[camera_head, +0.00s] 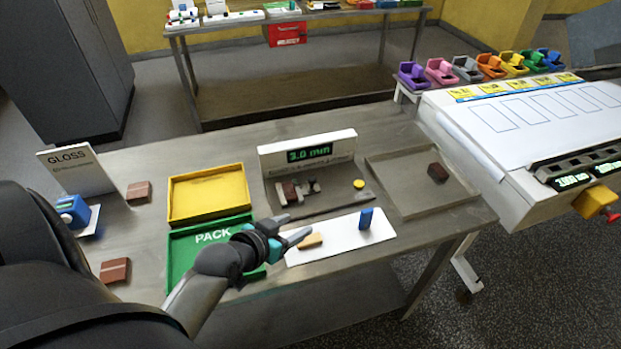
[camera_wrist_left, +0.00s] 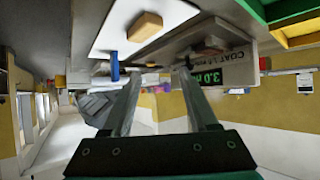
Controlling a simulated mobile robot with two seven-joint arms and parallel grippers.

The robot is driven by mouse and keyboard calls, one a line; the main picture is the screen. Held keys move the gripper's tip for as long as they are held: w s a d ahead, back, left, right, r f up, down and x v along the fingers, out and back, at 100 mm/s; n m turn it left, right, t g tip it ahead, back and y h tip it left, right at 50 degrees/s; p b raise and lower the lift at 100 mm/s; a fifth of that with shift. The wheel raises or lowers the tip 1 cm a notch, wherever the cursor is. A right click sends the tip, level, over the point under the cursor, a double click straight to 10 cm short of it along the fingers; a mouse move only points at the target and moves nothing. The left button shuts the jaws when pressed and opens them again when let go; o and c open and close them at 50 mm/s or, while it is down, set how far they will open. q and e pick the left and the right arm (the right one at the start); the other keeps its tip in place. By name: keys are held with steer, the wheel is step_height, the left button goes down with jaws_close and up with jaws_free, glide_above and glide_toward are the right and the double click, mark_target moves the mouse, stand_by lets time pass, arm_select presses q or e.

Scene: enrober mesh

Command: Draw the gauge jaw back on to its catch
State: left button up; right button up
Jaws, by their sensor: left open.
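The gauge (camera_head: 352,147) stands on the metal table and its green display reads 3.0 mm. The small gauge jaw (camera_head: 312,185) sits on its grey base, beside a brown piece (camera_head: 290,191). The catch cannot be made out. My left gripper (camera_head: 296,227) is open and empty. It is in front of the gauge, above the area between the green tray and the white mat, apart from the jaw. In the left wrist view the gauge (camera_wrist_left: 238,70) appears upside down beyond the right finger; the jaw is unclear there. My right gripper is out of view.
A white mat (camera_head: 340,238) holds a tan block (camera_head: 310,240) and an upright blue block (camera_head: 366,218). Left are a yellow tray (camera_head: 208,195) and a green PACK tray (camera_head: 190,255). A grey tray (camera_head: 410,205) with a dark piece (camera_head: 437,172) lies right of the gauge.

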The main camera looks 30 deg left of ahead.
arm_select(q)
steer(key=w+a+r+n+t+y, duration=0.1)
steer(key=w+a+r+t, duration=0.15)
steer(key=a, duration=0.25)
steer(key=b, duration=0.3)
glide_toward(311, 180)
steer(key=shift+g+y, duration=0.3)
steer(key=shift+g, duration=0.05)
steer(key=x, duration=0.9)
steer(key=shift+w+d+r, duration=0.1)
steer(key=shift+w+r, duration=0.1)
steer(key=shift+r, duration=0.1)
jaws_close()
stand_by(0.4)
steer(key=shift+d, duration=0.1)
